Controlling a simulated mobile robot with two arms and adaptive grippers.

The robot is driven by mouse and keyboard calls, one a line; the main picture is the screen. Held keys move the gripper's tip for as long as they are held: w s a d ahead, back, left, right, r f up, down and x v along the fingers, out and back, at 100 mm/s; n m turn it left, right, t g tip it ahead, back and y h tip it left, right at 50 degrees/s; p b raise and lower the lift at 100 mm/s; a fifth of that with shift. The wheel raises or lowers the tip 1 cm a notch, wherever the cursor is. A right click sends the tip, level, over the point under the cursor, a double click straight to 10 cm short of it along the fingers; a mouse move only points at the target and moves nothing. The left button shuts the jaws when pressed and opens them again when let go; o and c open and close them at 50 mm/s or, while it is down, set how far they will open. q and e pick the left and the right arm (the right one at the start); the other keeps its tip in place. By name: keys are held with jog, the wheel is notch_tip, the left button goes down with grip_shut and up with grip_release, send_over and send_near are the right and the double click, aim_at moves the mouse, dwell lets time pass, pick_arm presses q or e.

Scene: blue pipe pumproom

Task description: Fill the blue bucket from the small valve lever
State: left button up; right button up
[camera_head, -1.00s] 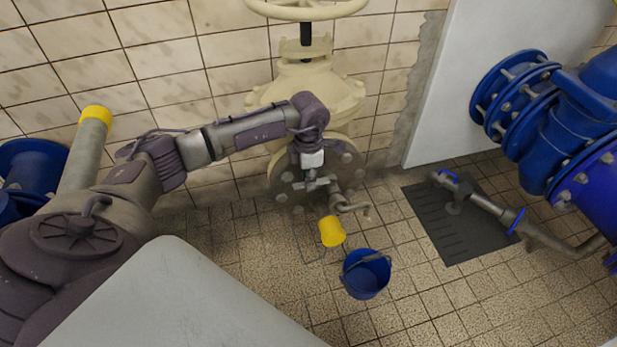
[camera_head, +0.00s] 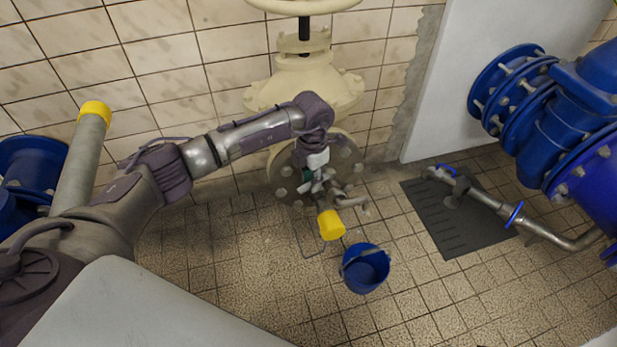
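The blue bucket (camera_head: 364,272) stands upright and open on the tiled floor, below and to the right of my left gripper. It looks empty from above, though its bottom is in shadow. My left gripper (camera_head: 321,188) hangs at the small metal valve fittings in front of the round bolted flange (camera_head: 284,172). Its fingers overlap these fittings, so I cannot tell whether they touch or grip the small lever. A short metal spout (camera_head: 358,204) sticks out just right of the gripper. A yellow cup-shaped piece (camera_head: 331,225) shows just below the gripper. My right gripper is not in view.
A cream valve body (camera_head: 305,85) stands against the tiled wall. At right, a metal pipe (camera_head: 485,197) with blue fittings lies over a dark floor plate (camera_head: 437,225), beside large blue pipes (camera_head: 580,110). A yellow-topped post (camera_head: 95,112) is at left.

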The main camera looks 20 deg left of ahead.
pick_arm(q)
jog(key=shift+o, duration=0.8)
notch_tip(320, 180, up, 12)
dwell(1.2)
